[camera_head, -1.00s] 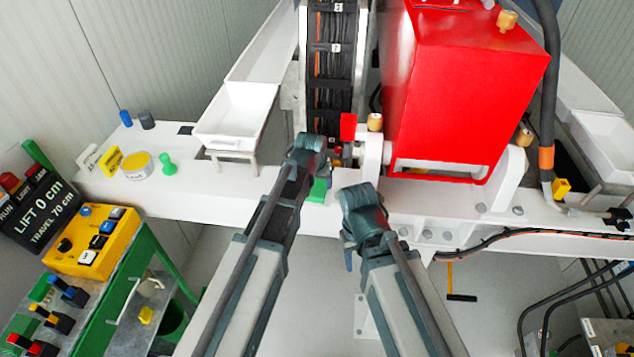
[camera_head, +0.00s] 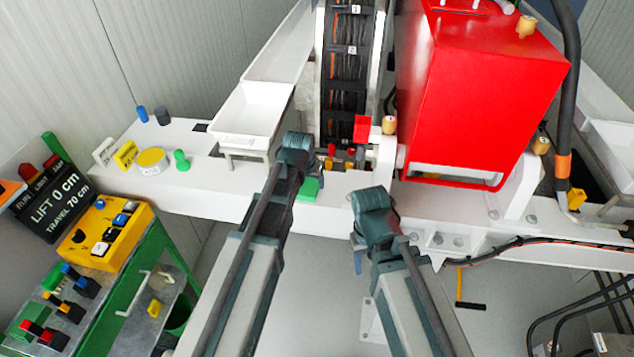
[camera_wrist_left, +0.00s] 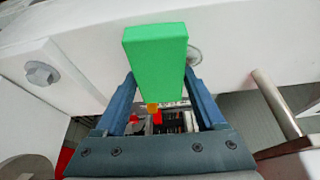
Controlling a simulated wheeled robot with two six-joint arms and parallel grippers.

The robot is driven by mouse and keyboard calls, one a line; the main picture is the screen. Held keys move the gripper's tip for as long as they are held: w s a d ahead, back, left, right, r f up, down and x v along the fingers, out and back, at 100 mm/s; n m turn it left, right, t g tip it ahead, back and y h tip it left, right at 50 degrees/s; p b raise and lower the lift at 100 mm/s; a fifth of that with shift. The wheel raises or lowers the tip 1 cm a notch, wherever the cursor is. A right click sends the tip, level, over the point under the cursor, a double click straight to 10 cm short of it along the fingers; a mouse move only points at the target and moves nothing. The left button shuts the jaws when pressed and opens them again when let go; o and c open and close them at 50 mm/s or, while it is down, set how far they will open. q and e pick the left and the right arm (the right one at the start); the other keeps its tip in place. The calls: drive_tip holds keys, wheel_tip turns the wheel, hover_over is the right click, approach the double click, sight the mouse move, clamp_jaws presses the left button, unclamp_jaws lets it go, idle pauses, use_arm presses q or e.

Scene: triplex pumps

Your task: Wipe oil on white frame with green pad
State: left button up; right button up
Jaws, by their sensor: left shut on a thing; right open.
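The green pad (camera_wrist_left: 155,50) is a bright green block, shut between the two blue fingers of my left gripper (camera_wrist_left: 160,92) in the left wrist view. In the head view a part of the pad (camera_head: 309,188) shows just right of the left gripper (camera_head: 305,170), over the white frame (camera_head: 335,185). I cannot tell whether the pad touches the frame. The frame also fills the back of the left wrist view (camera_wrist_left: 240,40). No oil can be made out on it. My right gripper (camera_head: 358,255) is open in front of the frame's front edge, its fingers mostly hidden.
A big red pump housing (camera_head: 480,95) stands right of the left gripper. A white tray (camera_head: 247,117) is on its left, and a black cable track (camera_head: 345,80) behind. A yellow control box (camera_head: 105,235) is at far left. Grey floor lies open below the frame.

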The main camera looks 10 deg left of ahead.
use_arm(q)
drive_tip(key=shift+w+a, duration=0.1)
drive_tip(key=shift+a, duration=0.9)
drive_tip(key=shift+a+r, duration=0.1)
drive_tip(key=shift+a, duration=1.65)
drive_tip(key=shift+w, duration=0.1)
wheel_tip(320, 180, up, 6)
drive_tip(key=p, duration=0.6)
wheel_tip(320, 180, up, 3)
drive_tip(key=p, duration=0.3)
